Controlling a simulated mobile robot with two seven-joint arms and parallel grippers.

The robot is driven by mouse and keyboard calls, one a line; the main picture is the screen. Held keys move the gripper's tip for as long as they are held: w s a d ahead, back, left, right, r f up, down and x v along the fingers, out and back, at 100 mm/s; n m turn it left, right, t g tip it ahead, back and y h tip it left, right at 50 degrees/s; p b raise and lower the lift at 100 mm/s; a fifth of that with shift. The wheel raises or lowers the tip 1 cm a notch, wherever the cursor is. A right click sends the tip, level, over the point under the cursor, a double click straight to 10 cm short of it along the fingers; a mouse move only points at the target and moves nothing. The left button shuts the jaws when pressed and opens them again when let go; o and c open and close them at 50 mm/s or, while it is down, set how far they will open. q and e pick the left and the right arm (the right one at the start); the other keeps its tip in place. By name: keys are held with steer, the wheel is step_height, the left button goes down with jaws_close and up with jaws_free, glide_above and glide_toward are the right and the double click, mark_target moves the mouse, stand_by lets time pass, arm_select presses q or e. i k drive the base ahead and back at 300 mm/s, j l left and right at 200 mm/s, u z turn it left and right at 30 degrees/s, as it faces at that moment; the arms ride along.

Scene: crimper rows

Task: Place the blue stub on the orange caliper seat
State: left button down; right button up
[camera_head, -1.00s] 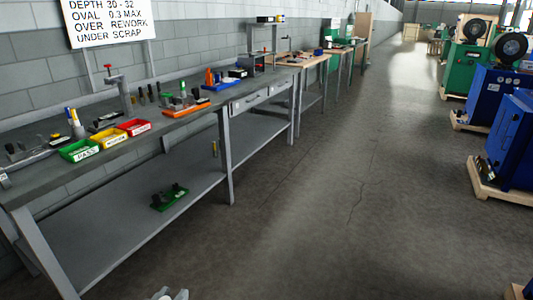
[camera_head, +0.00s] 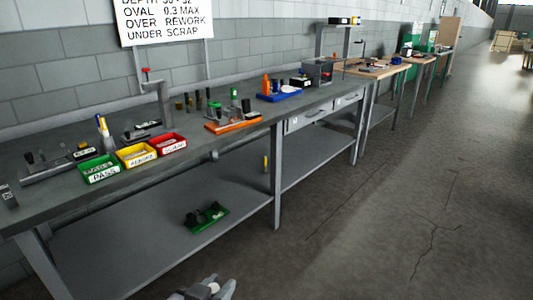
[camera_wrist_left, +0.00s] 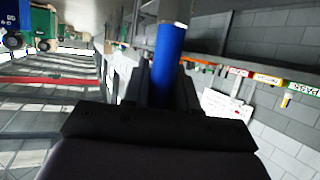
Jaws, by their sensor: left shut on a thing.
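My left gripper (camera_head: 212,290) shows at the bottom edge of the head view, low in front of the bench. In the left wrist view its fingers (camera_wrist_left: 168,90) are shut on the blue stub (camera_wrist_left: 167,62), a blue cylinder with a pale metal end. The orange caliper seat (camera_head: 240,126) appears to be the orange base on the bench top, with small upright parts on it. The gripper and stub are well apart from it. My right gripper is not in view.
The grey bench (camera_head: 62,206) runs along the wall. Green (camera_head: 100,172), yellow (camera_head: 137,158) and red (camera_head: 169,146) bins stand left of the orange base; a blue tray (camera_head: 280,95) lies to its right. A green item (camera_head: 206,218) is on the lower shelf. The floor (camera_head: 370,230) is clear.

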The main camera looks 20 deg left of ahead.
mark_target(235, 119)
steer(key=i, duration=1)
steer(key=i+u, duration=0.3)
steer(key=i+l+u, duration=0.35)
steer(key=i, duration=0.15)
steer(key=i+l+u, duration=0.2)
steer(key=i+u, duration=0.2)
steer(key=i+l+u, duration=0.25)
steer(key=u, duration=0.15)
steer(key=i+l+u, duration=0.3)
steer(key=u, duration=0.15)
steer(key=i+l+u, duration=0.15)
steer(key=l, duration=0.2)
steer(key=l+u, duration=0.15)
steer(key=l, duration=0.15)
steer(key=i, duration=0.05)
